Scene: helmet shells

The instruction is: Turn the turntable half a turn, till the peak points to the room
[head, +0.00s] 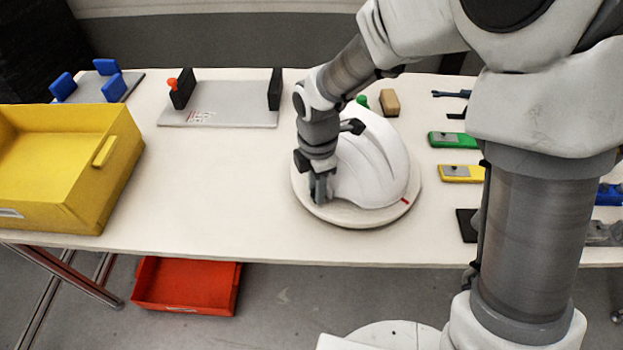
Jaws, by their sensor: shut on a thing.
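The round, pale turntable (355,220) lies on the table right of the middle. A red mark shows on its front right rim. The white helmet shell (378,165) sits dome up on the turntable, with raised ridges along its top. I cannot tell clearly which way its peak points. My gripper (319,198) points down at the turntable's front left side, close beside the helmet. It is shut at the turntable's edge; its fingers hide the exact part it holds. My wrist covers part of the helmet's left side and the turntable's back left.
A yellow bin (75,165) stands at the table's left end. A grey plate with black uprights (232,104) lies at the back. Green (450,139) and yellow (461,173) tools lie to the right. The table between bin and turntable is clear. A red bin (187,286) is below.

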